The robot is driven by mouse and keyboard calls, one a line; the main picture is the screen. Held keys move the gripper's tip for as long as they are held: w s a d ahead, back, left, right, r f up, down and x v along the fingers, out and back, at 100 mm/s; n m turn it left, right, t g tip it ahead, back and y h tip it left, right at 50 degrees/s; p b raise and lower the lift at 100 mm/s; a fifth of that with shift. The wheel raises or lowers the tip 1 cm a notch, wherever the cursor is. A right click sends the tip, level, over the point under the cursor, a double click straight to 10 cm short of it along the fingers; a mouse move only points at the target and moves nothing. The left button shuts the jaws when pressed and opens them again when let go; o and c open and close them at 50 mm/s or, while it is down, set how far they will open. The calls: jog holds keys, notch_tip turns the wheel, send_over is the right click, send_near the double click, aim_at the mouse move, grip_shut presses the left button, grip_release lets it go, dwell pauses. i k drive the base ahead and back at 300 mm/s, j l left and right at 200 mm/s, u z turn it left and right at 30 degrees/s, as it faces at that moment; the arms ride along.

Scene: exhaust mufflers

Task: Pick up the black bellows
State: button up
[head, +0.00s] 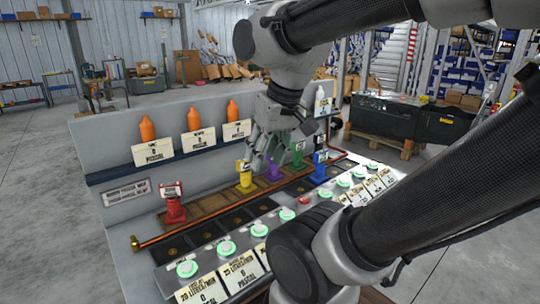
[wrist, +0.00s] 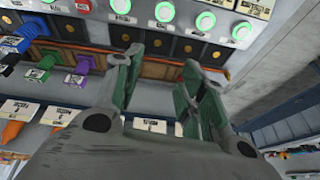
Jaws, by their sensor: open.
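My gripper (head: 262,158) points down over the back of the console, close to the yellow piece (head: 245,178) and the purple piece (head: 273,168). In the wrist view its two fingers stand apart with nothing between them (wrist: 160,78). Beyond the fingers lies a brown slotted rail. The purple piece (wrist: 83,66), green piece (wrist: 42,68) and blue piece (wrist: 32,30) stand to the left of the fingers there. My gripper and arm hide part of the console.
The console has a row of green-lit buttons (head: 227,248) and a red piece (head: 173,206) at its left. Orange bottles (head: 194,119) and a white bottle (head: 320,99) stand on its raised back ledge. A copper pipe (head: 160,238) edges the rail. Open floor lies left.

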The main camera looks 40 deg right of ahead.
aim_at(318, 138)
jog(key=l, duration=3.2)
